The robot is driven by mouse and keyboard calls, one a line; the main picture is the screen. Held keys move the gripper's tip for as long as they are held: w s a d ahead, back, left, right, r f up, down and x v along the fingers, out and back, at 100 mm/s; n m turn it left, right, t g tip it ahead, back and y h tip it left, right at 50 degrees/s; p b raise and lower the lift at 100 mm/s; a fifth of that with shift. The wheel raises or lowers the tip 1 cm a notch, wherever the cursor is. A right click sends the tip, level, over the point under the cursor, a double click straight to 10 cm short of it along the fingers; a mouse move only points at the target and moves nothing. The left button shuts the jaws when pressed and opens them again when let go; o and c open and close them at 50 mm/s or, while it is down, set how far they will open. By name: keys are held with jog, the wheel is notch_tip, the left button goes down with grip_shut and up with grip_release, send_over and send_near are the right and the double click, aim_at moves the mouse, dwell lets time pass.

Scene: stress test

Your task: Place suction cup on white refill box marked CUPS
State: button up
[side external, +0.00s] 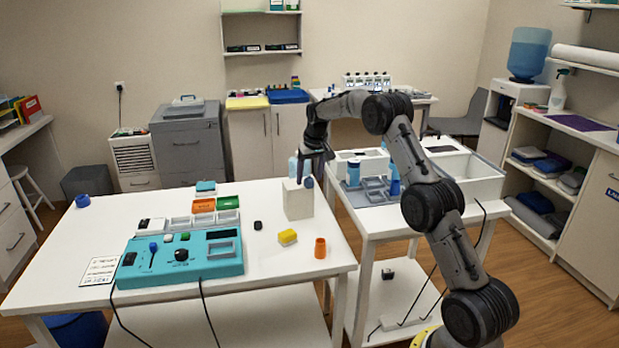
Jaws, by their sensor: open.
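My gripper (312,172) is open and points down at the upper right of a plain white box (298,203) on the white table. A small dark blue round piece (309,182) shows right below the fingers, at the box's top right edge. It may be the suction cup. I cannot tell whether it rests on the box or touches the fingers. No CUPS marking can be read on the box from here.
A teal console (180,262) with knobs and a joystick fills the table's front left. A yellow block (287,237), an orange cup (320,248) and a black piece (258,225) lie near the box. A side table (465,180) with trays and blue bottles stands at right.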

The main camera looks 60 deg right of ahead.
jog(key=v, duration=1.1)
jog(key=s+a+r+n, duration=0.1)
jog(key=s+a+r, duration=0.25)
jog(key=a, duration=0.25)
jog(key=s+a+r+n, duration=0.1)
jog(key=s+a+r, duration=0.1)
jog(key=a+r, duration=0.3)
jog(key=s+a+n+t+y, duration=0.1)
jog(key=s+a+n+t, duration=0.15)
jog(key=s+a, duration=1.5)
jog(key=s+a+f+n, duration=0.1)
jog(key=s+f, duration=0.2)
jog(key=s, duration=0.2)
jog(key=s+a+f+n, duration=0.1)
jog(key=s+a+f, duration=0.1)
jog(key=s, duration=0.4)
jog(key=shift+a+f+y, duration=0.35)
jog(key=shift+f+y, duration=0.05)
jog(key=shift+f, duration=0.4)
jog(key=shift+t, duration=0.25)
jog(key=shift+o, duration=0.6)
jog(key=shift+n, duration=0.25)
